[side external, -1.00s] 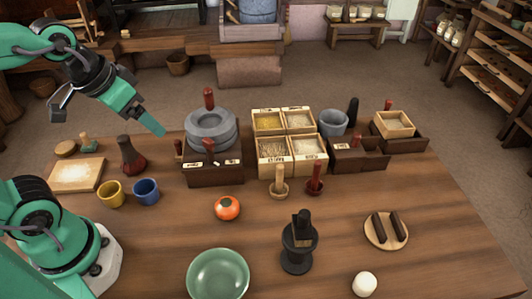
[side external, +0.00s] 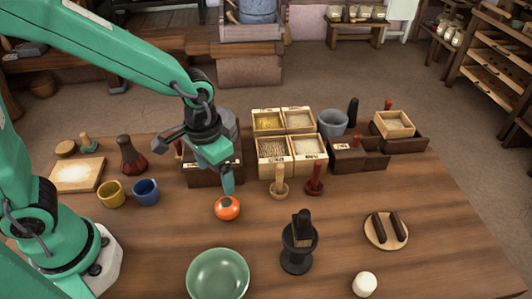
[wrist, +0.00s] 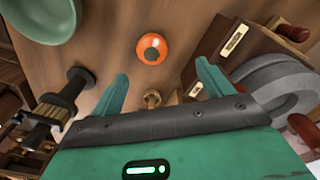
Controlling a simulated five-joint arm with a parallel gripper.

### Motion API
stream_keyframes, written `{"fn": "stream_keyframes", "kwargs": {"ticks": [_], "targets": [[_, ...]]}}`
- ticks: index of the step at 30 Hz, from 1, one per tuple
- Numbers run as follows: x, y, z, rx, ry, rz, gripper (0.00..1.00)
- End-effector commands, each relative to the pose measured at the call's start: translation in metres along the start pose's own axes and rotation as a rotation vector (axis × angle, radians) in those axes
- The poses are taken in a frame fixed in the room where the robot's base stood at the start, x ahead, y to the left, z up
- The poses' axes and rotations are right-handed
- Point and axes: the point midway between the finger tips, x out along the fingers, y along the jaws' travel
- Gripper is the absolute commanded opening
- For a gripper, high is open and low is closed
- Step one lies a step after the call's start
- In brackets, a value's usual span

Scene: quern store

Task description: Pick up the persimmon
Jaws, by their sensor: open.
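The persimmon (side external: 227,208) is a round orange fruit with a dark calyx on top. It sits on the wooden table in front of the dark box with the stone quern. In the wrist view the persimmon (wrist: 151,49) lies beyond my fingertips, roughly between their lines. My gripper (side external: 228,188) is just above the persimmon in the side view, pointing down. In the wrist view my gripper (wrist: 160,70) shows two green fingers spread apart with nothing between them. The quern is largely hidden behind my arm in the side view.
A green bowl (side external: 218,275) stands in front of the persimmon. A blue cup (side external: 146,191) and yellow cup (side external: 111,194) are to its left. A wooden pestle stand (side external: 279,188) and black mill (side external: 298,255) are to its right. Grain boxes (side external: 290,151) stand behind.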

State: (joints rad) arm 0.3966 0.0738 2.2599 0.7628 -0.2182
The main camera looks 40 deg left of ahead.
Motion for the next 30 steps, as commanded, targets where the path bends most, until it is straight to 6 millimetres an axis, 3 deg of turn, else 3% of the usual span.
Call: {"fn": "stream_keyframes", "kwargs": {"ticks": [7, 30], "targets": [[0.021, 0.014, -0.002, 0.017, -0.042, -0.009, 0.79], [0.048, 0.014, -0.001, 0.018, -0.044, -0.009, 0.79]]}}
